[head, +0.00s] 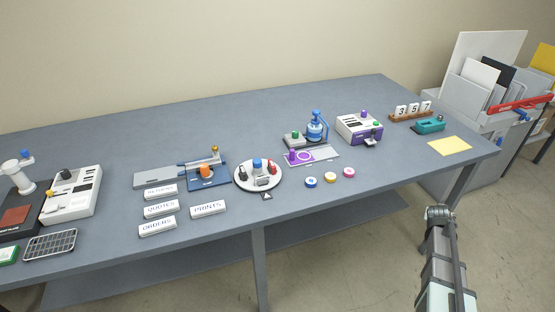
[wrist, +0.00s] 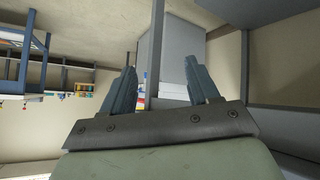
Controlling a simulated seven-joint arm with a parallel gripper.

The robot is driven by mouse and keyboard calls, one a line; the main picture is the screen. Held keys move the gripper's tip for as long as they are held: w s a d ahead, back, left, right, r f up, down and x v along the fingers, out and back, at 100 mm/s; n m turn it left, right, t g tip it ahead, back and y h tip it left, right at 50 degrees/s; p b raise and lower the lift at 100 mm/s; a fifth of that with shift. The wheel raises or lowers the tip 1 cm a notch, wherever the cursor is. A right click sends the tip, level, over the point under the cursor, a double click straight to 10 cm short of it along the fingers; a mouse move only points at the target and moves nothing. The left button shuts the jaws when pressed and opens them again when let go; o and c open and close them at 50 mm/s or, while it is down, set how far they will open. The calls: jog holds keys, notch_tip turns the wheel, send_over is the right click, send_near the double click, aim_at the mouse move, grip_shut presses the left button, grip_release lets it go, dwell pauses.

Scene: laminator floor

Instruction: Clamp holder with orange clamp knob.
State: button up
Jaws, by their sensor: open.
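The orange clamp knob (head: 205,170) is on a blue fixture (head: 209,184) with a raised bar and a small gold knob on top, left of centre on the table. A flat grey plate (head: 157,177) extends from its left side; it may be the holder, but I cannot tell. My gripper (head: 440,213) is off the table's front right edge, far from the clamp. In the wrist view, my gripper (wrist: 162,88) has its two fingers apart with nothing held between them. The clamp does not show clearly in the wrist view.
White labelled blocks (head: 161,208) lie in front of the fixture. A round white turntable (head: 258,186) is just right of it. A blue press (head: 315,130), a purple and white machine (head: 360,127) and coloured discs (head: 330,177) are farther right. The back of the blue-grey table (head: 250,115) is clear.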

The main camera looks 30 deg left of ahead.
jog(key=w+a+r+t, duration=0.15)
jog(key=w+r, duration=0.35)
jog(key=r, duration=0.6)
jog(key=w+a+r+t, duration=0.1)
jog(key=w+r+t, duration=0.3)
jog(key=r, duration=0.7)
jog(key=w+a+r+t, duration=0.1)
jog(key=w+r, duration=0.5)
jog(key=r, duration=0.5)
jog(key=a+r+n+y, duration=0.1)
jog(key=a+r, duration=0.3)
jog(key=a, duration=0.2)
jog(key=s+a+f+n+g+y, duration=0.1)
jog(key=s+a+y, duration=0.1)
jog(key=a, duration=0.9)
jog(key=s+a+f+n+g+y, duration=0.1)
jog(key=s+a+n+g, duration=0.1)
jog(key=a, duration=0.9)
jog(key=n+g+y, duration=0.3)
jog(key=n+g, duration=0.7)
jog(key=g, duration=0.1)
send_near(204, 165)
jog(key=x, duration=1)
jog(key=shift+s+f, duration=0.1)
jog(key=shift+f, duration=0.05)
